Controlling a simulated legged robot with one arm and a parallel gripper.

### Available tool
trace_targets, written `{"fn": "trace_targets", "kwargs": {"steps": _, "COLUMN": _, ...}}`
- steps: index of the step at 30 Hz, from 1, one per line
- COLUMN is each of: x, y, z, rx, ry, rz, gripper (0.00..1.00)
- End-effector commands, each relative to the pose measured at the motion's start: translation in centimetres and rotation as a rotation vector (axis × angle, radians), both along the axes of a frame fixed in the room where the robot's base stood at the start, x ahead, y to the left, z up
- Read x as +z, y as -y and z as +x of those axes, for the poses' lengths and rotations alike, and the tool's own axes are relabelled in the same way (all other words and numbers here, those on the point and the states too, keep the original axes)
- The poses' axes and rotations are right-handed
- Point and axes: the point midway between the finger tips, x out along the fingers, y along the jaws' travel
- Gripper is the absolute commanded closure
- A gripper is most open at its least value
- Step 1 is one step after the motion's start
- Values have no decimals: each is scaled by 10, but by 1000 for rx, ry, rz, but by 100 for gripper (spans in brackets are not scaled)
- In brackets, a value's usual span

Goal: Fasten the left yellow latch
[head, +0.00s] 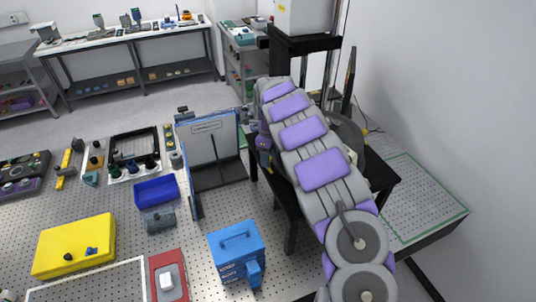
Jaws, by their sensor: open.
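The flatness interferometer is a black stand (385,178) on the right, with a pale housing (303,15) on a column above it. A small yellow part (265,158) shows at the stand's left side, just left of my arm. It may be the left yellow latch, but it is too small to tell whether it is fastened. A pale yellowish part (352,157) shows on the right side of my arm. My grey and purple arm crosses in front of the stand and covers its middle. My gripper's fingertips cannot be made out; they are hidden behind the arm.
A tilted grey panel (212,150) stands left of the stand. A blue box (237,250), a blue bin (156,192) and a yellow case (75,245) lie on the perforated table (200,222). A green-edged plate (412,195) is at right.

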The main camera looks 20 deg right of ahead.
Motion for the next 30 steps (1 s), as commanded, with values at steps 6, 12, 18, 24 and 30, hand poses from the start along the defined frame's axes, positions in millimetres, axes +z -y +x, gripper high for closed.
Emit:
{"fn": "trace_targets", "kwargs": {"steps": 6, "x": 0, "y": 0, "z": 0, "rx": 0, "ry": 0, "rz": 0, "gripper": 53}}
{"fn": "trace_targets", "kwargs": {"steps": 12, "x": 0, "y": 0, "z": 0, "rx": 1, "ry": -1, "rz": -1, "gripper": 72}}
{"fn": "trace_targets", "kwargs": {"steps": 18, "x": 1, "y": 0, "z": 0, "rx": 1, "ry": 1, "rz": -1, "gripper": 92}}
{"fn": "trace_targets", "kwargs": {"steps": 24, "x": 1, "y": 0, "z": 1, "rx": 1, "ry": 1, "rz": -1, "gripper": 100}}
{"fn": "trace_targets", "kwargs": {"steps": 30, "x": 0, "y": -1, "z": 1, "rx": 32, "ry": 1, "rz": -1, "gripper": 100}}
